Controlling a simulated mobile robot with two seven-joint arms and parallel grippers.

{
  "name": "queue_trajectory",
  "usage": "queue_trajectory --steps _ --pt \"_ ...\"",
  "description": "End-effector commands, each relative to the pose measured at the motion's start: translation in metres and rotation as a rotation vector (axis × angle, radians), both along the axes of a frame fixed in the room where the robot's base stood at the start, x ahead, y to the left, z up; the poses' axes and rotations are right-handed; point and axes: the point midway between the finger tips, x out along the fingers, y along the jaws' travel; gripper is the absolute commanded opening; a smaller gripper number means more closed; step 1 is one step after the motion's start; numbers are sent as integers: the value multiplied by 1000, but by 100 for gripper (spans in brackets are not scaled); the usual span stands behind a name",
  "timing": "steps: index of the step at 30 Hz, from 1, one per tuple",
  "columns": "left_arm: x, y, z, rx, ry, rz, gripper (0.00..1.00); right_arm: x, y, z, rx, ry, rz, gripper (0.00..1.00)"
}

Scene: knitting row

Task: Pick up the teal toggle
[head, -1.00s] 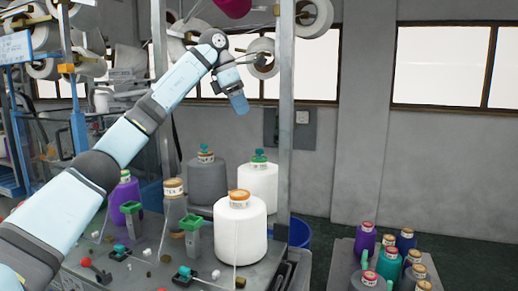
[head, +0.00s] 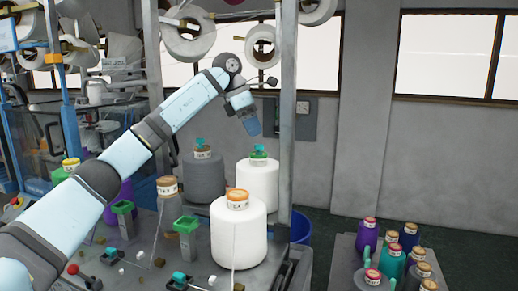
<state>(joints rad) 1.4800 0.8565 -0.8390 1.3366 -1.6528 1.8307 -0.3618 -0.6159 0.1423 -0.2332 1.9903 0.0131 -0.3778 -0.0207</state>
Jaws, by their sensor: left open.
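Two teal blocks on dark bases with white ends sit on the grey machine top. One teal toggle (head: 180,278) is at the near edge; another teal toggle (head: 111,252) is farther left. Teal pieces also top the grey cone (head: 203,178) and the rear white cone (head: 258,183); I cannot tell which one the task names. My left gripper (head: 253,124) is open and points down, high in front of the back wall. It appears above the rear white cone, well apart from the blocks. My right gripper is not in view.
A large white cone (head: 238,234) stands right of the near block. Green-topped posts (head: 186,240) and a brown-topped cone (head: 167,212) stand close by. A metal upright (head: 287,130) rises behind. Several coloured cones (head: 391,262) stand on a right-hand platform.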

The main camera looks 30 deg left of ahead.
Motion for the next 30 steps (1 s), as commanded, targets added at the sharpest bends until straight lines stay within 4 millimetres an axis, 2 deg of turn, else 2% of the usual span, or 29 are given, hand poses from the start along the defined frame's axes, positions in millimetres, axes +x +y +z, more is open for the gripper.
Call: queue_trajectory --steps 9,18,19,24,25,30 --pt "13 -7 -40 -1 2 -1 47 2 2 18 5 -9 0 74" --pt "14 -9 -47 1 1 0 47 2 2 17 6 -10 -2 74" --pt "14 -9 -47 1 1 0 44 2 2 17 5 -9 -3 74" --pt "14 -9 -47 1 1 0 5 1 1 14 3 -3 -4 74" --pt "14 -9 -47 0 1 0 3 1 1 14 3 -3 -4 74" --pt "14 -9 -47 0 1 0 2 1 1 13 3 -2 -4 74"
